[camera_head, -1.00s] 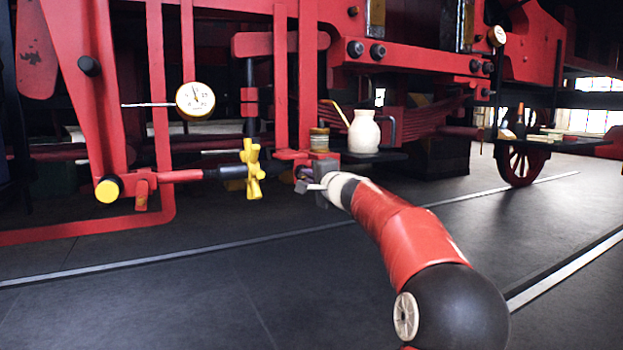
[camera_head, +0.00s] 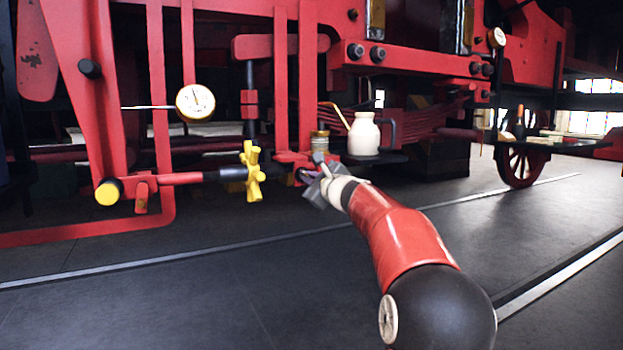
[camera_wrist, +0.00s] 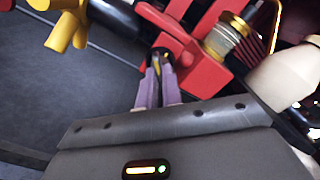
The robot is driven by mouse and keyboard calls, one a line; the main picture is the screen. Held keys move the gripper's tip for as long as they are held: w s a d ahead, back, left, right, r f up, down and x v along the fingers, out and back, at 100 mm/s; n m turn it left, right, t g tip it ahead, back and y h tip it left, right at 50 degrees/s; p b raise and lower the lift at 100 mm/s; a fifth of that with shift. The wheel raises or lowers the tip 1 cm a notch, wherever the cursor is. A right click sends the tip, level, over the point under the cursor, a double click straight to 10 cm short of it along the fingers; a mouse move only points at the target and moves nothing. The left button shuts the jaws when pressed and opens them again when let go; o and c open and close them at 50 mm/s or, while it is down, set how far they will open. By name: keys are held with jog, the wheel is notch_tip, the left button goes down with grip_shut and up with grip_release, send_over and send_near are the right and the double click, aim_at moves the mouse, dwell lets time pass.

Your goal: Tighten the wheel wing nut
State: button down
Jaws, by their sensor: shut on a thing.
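My gripper (camera_wrist: 161,62) is shut on a small part, the wing nut (camera_wrist: 161,53), beside a red bracket (camera_wrist: 190,35) in the wrist view. Only a little dark and yellowish metal shows between the purple-grey fingertips. In the head view my gripper (camera_head: 306,176) is tilted at the end of the pipe line, and the wing nut there is too small to make out. The yellow wheel (camera_head: 252,170) sits on the dark pipe left of my gripper, apart from it. It also shows at the top left of the wrist view (camera_wrist: 68,20).
A brass-topped cup (camera_head: 319,141) and a cream oil can (camera_head: 363,134) stand close behind my gripper. A pressure gauge (camera_head: 195,102) is at upper left. Red frame bars rise behind. The dark floor (camera_head: 180,300) in front is clear.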

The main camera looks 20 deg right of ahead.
jog(key=m+p, duration=0.2)
jog(key=m, duration=0.6)
jog(key=shift+f+m+p, duration=0.1)
jog(key=shift+m+p, duration=0.3)
dwell(0.4)
jog(key=c, duration=1.6)
grip_release()
jog(key=shift+o, duration=0.2)
jog(key=shift+s, duration=0.1)
jog(key=s+b, duration=0.1)
jog(key=s, duration=0.6)
jog(key=shift+s+d, duration=0.15)
jog(key=shift+s, duration=0.2)
